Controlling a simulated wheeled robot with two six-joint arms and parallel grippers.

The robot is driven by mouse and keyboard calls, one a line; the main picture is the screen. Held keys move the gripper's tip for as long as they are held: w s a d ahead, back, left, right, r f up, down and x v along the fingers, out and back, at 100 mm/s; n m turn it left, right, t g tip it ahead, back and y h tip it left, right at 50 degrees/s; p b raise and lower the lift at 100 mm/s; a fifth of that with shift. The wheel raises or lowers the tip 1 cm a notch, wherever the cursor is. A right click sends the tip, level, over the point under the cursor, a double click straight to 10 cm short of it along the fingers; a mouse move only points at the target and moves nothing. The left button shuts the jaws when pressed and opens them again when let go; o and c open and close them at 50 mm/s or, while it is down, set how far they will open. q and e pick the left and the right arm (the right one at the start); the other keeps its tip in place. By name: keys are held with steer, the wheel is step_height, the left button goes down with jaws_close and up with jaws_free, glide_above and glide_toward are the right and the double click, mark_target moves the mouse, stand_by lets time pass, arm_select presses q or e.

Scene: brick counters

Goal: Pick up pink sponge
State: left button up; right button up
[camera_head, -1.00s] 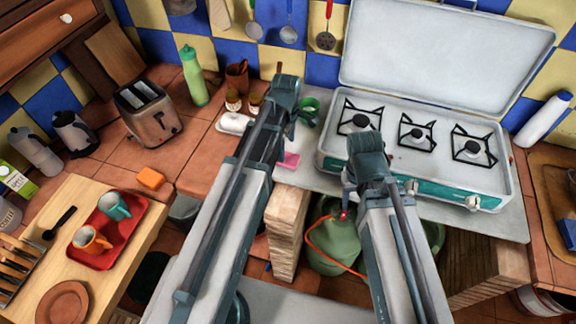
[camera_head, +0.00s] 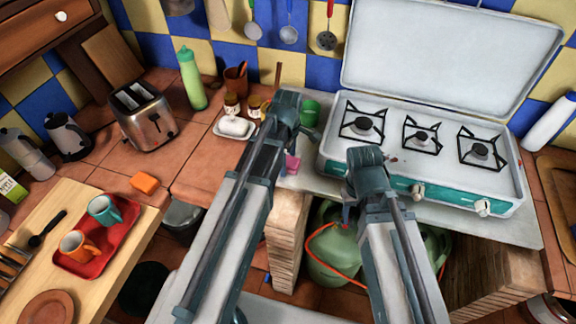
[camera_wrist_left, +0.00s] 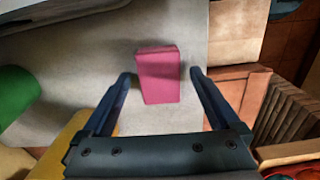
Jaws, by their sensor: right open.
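The pink sponge (camera_head: 292,163) lies on the grey counter left of the stove, partly hidden by my left arm in the head view. In the left wrist view, the pink sponge (camera_wrist_left: 158,78) sits between the two spread fingertips of my left gripper (camera_wrist_left: 160,74), with a gap on each side. My left gripper (camera_head: 303,140) is open and empty, close to the sponge; its height above the counter is hard to tell. My right gripper (camera_head: 348,205) is open near the stove's front left corner, mostly hidden by its own arm.
A green cup (camera_head: 310,112) stands beside the sponge, near the stove (camera_head: 420,175). A small tray with a white item (camera_head: 234,127) and jars are to the left.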

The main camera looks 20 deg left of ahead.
arm_select(q)
steer(key=c, duration=1.3)
steer(key=shift+r, duration=0.1)
arm_select(e)
steer(key=shift+r, duration=0.1)
